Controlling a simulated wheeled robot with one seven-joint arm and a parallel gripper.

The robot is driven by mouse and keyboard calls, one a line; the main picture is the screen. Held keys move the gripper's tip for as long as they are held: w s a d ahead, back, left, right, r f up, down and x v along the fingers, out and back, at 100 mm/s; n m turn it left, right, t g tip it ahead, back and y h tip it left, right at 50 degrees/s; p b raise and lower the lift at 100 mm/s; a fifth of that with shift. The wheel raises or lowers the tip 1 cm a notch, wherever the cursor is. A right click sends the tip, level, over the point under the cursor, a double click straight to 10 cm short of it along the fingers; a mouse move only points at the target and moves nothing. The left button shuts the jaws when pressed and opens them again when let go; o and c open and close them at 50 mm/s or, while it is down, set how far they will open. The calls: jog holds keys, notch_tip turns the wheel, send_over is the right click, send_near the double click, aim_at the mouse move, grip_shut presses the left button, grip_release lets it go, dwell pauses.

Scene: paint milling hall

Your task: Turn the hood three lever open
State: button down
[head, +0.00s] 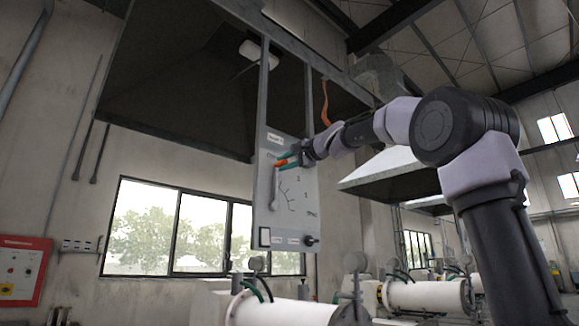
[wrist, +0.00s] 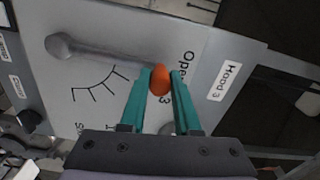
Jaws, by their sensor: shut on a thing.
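The hood three lever is a grey bar (head: 275,188) on a pale hanging panel. In the wrist view the bar (wrist: 105,52) runs from a round grey end to an orange knob (wrist: 160,80) beside the word "Open". In the head view the bar is near upright, with the orange knob (head: 281,163) at its top. My gripper (head: 287,159) reaches in from the right. Its teal fingers (wrist: 159,82) are shut on the orange knob, one on each side. The fingers hide part of the bar's knob end and some panel print.
The panel (head: 305,205) hangs on two grey posts below the dark hood (head: 190,80). A black knob (head: 310,240) sits low on it. A red control box (head: 22,270) is at far left. White cylindrical machines (head: 425,294) stand below. A label "Hood 3" (wrist: 229,78) shows.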

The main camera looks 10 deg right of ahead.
jog(key=shift+s+a+n, duration=0.2)
jog(key=shift+a+n, duration=0.1)
jog(key=c, duration=0.6)
grip_release()
jog(key=shift+s+a, duration=0.1)
jog(key=shift+s+d, duration=0.35)
jog(key=shift+d, duration=0.1)
jog(key=v, duration=0.9)
jog(key=shift+s+d+f, duration=0.1)
jog(key=shift+s+d, duration=0.05)
jog(key=shift+s, duration=0.15)
